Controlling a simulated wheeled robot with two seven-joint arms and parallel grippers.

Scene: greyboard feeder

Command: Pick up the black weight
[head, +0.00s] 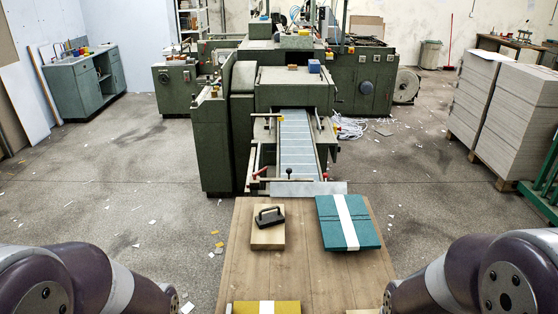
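The black weight (270,217) has a raised handle. It sits on a light brown block or stack (268,238) near the far left corner of the wooden table (300,270). My arms show at the lower left and lower right edges of the head view.
A teal stack with a white band (352,240) lies right of the weight. A yellow item with a white band (266,308) lies at the near edge. Beyond the table stands a green machine with a feeder bed (297,140). The table's middle is clear.

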